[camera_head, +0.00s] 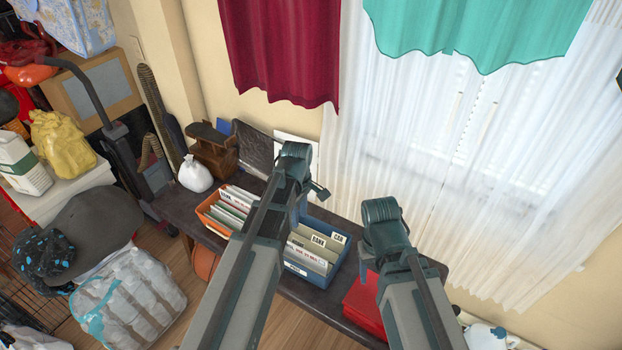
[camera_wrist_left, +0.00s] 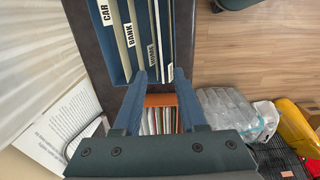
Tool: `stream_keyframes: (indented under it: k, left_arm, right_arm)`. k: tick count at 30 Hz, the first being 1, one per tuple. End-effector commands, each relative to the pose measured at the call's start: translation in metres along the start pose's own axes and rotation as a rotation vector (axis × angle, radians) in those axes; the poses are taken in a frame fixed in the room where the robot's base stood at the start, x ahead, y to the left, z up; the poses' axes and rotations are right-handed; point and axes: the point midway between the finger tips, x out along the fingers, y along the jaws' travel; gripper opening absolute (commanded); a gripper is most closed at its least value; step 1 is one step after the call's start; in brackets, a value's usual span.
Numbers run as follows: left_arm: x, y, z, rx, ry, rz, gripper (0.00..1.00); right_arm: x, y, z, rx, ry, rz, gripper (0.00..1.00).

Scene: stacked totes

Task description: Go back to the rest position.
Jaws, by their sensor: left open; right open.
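My left gripper (camera_head: 318,190) is over the table between the orange and blue file boxes in the head view, partly hidden by its own wrist. In the left wrist view its two blue fingers (camera_wrist_left: 160,76) stand apart with nothing held between them. The blue file box (camera_wrist_left: 121,70) is ahead of the fingers, and the orange file box (camera_wrist_left: 160,101) shows between them, below. My right arm's wrist end (camera_head: 385,215) is over the table's right part, near a red box (camera_head: 362,303). The right fingers are hidden behind it.
The dark table (camera_head: 320,297) stands along the wall by white curtains (camera_head: 400,150). The orange file box (camera_head: 207,213) and blue file box (camera_head: 343,226) hold labelled folders. A white bag (camera_head: 195,174) sits at the table's left. Bagged bottles (camera_head: 135,295) stand on the floor.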

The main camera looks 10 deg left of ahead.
Motion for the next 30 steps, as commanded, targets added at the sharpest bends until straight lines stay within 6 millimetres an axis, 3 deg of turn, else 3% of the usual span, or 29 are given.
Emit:
stream_keyframes:
  k: [5,8,15,18,27,30]
  left_arm:
    - [0.000,-0.001,0.002,0.017,0.001,-0.001,0.41]
    - [0.000,-0.009,0.017,0.127,0.005,-0.007,0.41]
    - [0.000,-0.052,0.086,0.786,0.026,-0.051,0.41]
    - [-0.001,-0.068,0.106,1.026,0.031,-0.070,0.41]
    - [-0.002,-0.109,0.147,1.596,0.030,-0.123,0.41]
    - [-0.032,-0.103,0.145,1.584,0.030,-0.122,0.41]
  right_arm:
    - [0.000,0.000,0.000,0.000,0.000,0.000,0.58]
    - [0.000,0.000,0.000,0.000,0.000,0.000,0.58]
    - [0.000,0.000,0.000,0.000,0.000,0.000,0.58]
    - [0.000,0.000,0.000,0.000,0.000,0.000,0.58]
    - [0.000,0.000,0.000,0.000,0.000,0.000,0.58]
    - [-0.031,0.003,0.002,0.000,0.000,0.000,0.58]
